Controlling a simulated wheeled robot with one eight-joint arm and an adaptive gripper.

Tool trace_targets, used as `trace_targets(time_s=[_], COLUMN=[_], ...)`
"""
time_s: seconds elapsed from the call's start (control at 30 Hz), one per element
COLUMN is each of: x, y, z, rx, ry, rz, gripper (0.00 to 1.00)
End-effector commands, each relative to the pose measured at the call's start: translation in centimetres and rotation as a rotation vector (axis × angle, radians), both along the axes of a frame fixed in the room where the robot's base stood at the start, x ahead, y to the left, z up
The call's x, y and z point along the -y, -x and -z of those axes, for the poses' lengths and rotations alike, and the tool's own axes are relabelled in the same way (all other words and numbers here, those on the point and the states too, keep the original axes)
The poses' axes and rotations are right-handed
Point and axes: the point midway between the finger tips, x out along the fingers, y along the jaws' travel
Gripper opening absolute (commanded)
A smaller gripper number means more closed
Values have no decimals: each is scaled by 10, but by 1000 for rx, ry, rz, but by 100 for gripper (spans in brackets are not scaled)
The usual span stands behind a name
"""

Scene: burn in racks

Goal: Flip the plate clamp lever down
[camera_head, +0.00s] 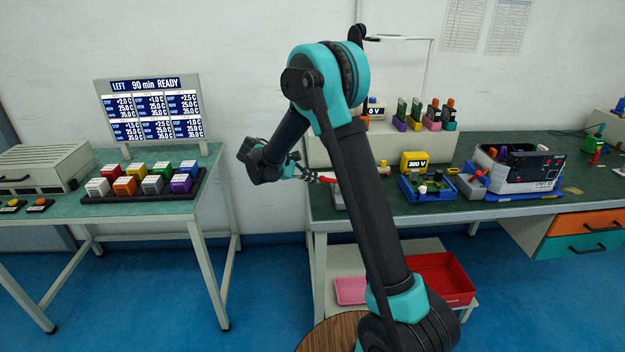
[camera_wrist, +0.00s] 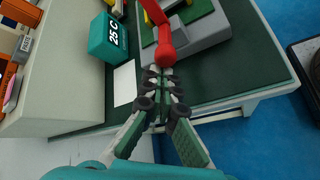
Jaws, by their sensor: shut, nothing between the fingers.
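The plate clamp lever is a red bar with a round red knob (camera_wrist: 165,54) at its near end, at the top middle of the wrist view. It slants over a grey base (camera_wrist: 211,32) with a green part on it. In the head view a small red piece of the lever (camera_head: 328,179) shows at the bench's left end, beside my arm. My gripper (camera_wrist: 163,72) is shut and empty, its fingertips right at the knob; I cannot tell whether they touch it. In the head view my gripper (camera_head: 306,174) is partly hard to make out, and my arm hides most of the clamp.
A teal "25 C" block (camera_wrist: 108,38) and a white card (camera_wrist: 125,83) lie left of the clamp. The bench edge (camera_wrist: 240,99) is close by. A "300 V" yellow block (camera_head: 414,162) and blue tray (camera_head: 427,189) stand right of my arm. Open floor separates the left table (camera_head: 150,207).

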Motion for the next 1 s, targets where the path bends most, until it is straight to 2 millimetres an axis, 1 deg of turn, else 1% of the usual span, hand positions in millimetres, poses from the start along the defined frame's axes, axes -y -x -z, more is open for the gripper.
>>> trace_targets(time_s=[0.33,0.83,1.0], x=[1,3,6], y=[0,0,1], z=[-2,-9,-14], rx=[0,-1,0], ry=[-14,-103,-159], rz=[1,1,3], gripper=[0,0,0])
